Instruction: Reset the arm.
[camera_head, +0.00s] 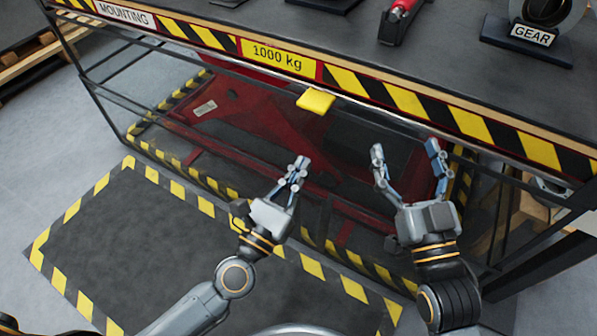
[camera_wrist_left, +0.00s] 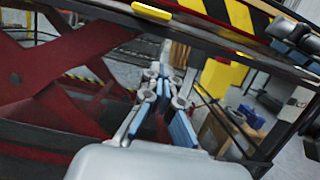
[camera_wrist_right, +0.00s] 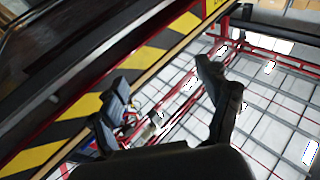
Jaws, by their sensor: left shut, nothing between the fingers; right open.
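My left gripper (camera_head: 299,165) is shut and empty in the head view, in front of the workbench and below its striped front edge. It also shows in the left wrist view (camera_wrist_left: 160,72), with its fingertips together. My right gripper (camera_head: 407,150) is open and empty, to the right of the left one, with its fingers pointing up toward the bench edge. In the right wrist view its fingers (camera_wrist_right: 165,95) stand wide apart with nothing held between them. Neither gripper visibly holds or touches anything.
The workbench edge (camera_head: 400,97) has yellow-black stripes and a "1000 kg" label (camera_head: 278,57). A yellow tab (camera_head: 316,101) sticks out from it. A GEAR stand (camera_head: 530,33) and a red part (camera_head: 402,8) are on top. A striped floor mat (camera_head: 130,250) lies below.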

